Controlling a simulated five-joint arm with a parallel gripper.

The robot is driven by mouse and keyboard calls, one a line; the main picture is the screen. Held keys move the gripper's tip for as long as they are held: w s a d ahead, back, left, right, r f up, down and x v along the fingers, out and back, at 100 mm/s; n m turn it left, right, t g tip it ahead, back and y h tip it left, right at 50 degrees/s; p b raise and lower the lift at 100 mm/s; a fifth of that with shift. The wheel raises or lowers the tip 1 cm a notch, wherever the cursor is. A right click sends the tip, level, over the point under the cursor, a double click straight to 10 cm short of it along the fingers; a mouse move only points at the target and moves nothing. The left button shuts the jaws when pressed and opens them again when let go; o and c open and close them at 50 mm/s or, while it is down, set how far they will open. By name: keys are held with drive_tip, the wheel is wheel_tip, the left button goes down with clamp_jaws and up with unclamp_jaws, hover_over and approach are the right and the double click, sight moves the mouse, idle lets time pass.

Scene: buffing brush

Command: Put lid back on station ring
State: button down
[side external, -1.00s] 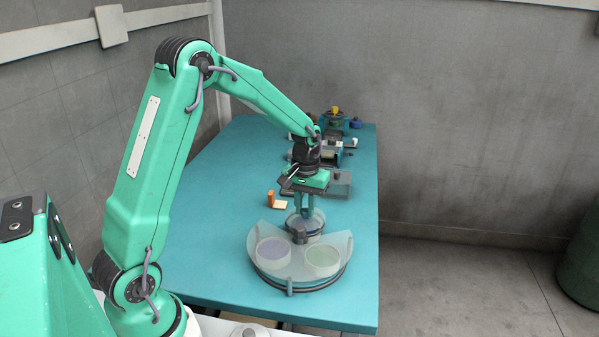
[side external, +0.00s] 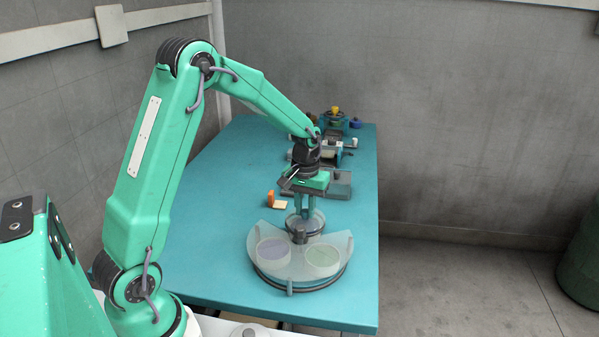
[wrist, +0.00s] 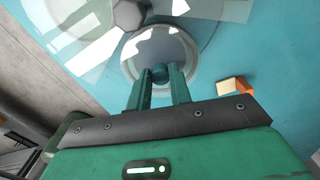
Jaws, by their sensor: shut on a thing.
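My gripper (side external: 304,209) points down over the back station ring (side external: 306,238) of the round turntable. Its fingers are shut on the small dark teal knob (wrist: 160,73) of the lid, which shows between the fingertips in the wrist view. The lid (wrist: 160,50) is a clear, greyish round disc and appears lined up over the ring. In the side view the lid's rim is hard to tell from the ring's clear wall. I cannot tell whether the lid touches the ring or hangs just above it.
A small orange block (side external: 270,199) stands to the left. Several devices are at the table's far end. The left table area (side external: 215,220) is clear.

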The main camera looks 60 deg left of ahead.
idle(0.3)
drive_tip(key=c, duration=0.7)
unclamp_jaws()
drive_tip(key=shift+r, duration=0.15)
drive_tip(key=shift+r, duration=3.35)
clamp_jaws()
